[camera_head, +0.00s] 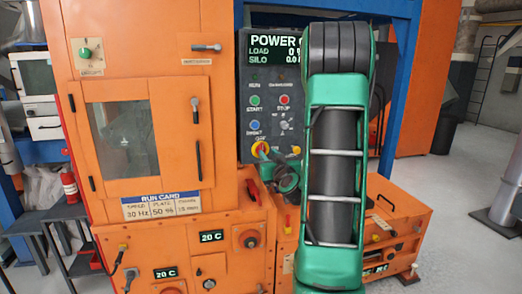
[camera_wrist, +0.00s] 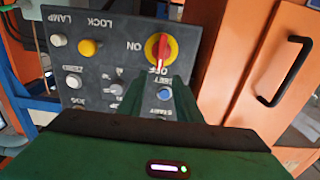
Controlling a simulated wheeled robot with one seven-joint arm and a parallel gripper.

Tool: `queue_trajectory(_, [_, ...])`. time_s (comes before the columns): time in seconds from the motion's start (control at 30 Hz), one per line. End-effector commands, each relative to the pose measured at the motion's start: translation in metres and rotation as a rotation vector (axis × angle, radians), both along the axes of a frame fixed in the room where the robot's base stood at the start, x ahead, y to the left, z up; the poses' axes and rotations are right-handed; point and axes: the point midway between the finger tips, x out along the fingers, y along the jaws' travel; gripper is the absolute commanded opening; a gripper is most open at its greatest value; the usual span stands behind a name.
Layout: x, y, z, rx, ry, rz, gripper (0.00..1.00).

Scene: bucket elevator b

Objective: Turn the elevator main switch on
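The main switch (camera_head: 260,148) is a red handle on a yellow round plate, low on the dark control panel (camera_head: 246,85). The wrist view shows the switch (camera_wrist: 159,46) upside down. Its red handle is upright in that picture, in line with the OFF label (camera_wrist: 157,69), while the ON label (camera_wrist: 134,46) is to the left. My gripper (camera_wrist: 150,88) is just below the switch in the wrist view, pointing at the panel. Its fingertips look close together, but their gap and any contact with the switch are unclear. My arm hides the panel's right part in the head view.
The display (camera_head: 273,48) reads POWER, with the following word partly covered. Start (camera_head: 255,100) and stop (camera_head: 284,100) buttons sit above the switch. The orange cabinet (camera_head: 180,30) stands left of the panel. A black door handle (camera_wrist: 290,65) shows in the wrist view.

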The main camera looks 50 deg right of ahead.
Motion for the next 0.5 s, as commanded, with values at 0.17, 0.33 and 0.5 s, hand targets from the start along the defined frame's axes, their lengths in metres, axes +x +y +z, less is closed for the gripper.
queue_trajectory(0.17, [0.023, -0.012, 0.0, -0.002, 0.0, 0.003, 0.31])
queue_trajectory(0.33, [0.047, -0.027, 0.0, -0.002, 0.0, 0.004, 0.31])
queue_trajectory(0.5, [0.065, -0.039, -0.001, 0.0, 0.0, 0.002, 0.31])
